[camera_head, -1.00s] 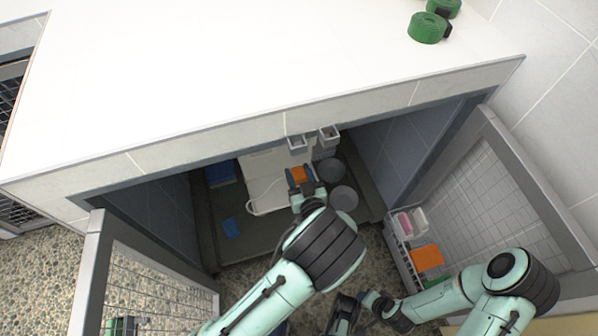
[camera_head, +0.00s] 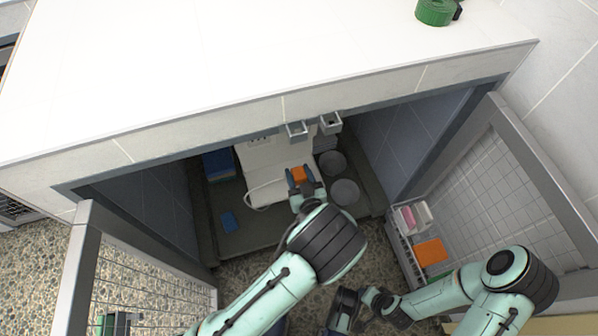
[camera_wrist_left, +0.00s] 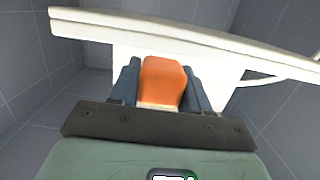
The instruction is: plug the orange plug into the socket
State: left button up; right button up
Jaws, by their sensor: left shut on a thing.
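The orange plug (camera_head: 299,174) is inside the kennel, held between the fingers of my left gripper (camera_head: 300,180). In the left wrist view the plug (camera_wrist_left: 162,82) sits upright between the two dark fingers of my left gripper (camera_wrist_left: 160,88), which is shut on it. A white cord (camera_head: 262,196) loops to the left of the plug in the head view. A white panel (camera_head: 275,155) stands behind it, with small dark slots (camera_head: 260,138) near its top that may be the socket. My right gripper (camera_head: 340,318) is low in the picture, outside the kennel; its fingers do not show clearly.
Grey bowls (camera_head: 345,190) lie right of my left gripper. Open doors stand left (camera_head: 85,270) and right (camera_head: 500,170). The counter (camera_head: 220,70) overhangs the opening.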

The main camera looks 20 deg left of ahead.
pick_arm(q)
jog(key=shift+f+b, duration=0.75)
jog(key=shift+f, duration=0.6)
jog(key=o, duration=1.3)
jog(key=shift+c, duration=0.2)
jog(key=shift+s+d+p, duration=0.25)
jog(key=shift+s+p, duration=0.05)
jog(key=shift+s, duration=0.05)
jog(key=shift+s+d, duration=0.1)
jog(key=shift+s, duration=0.1)
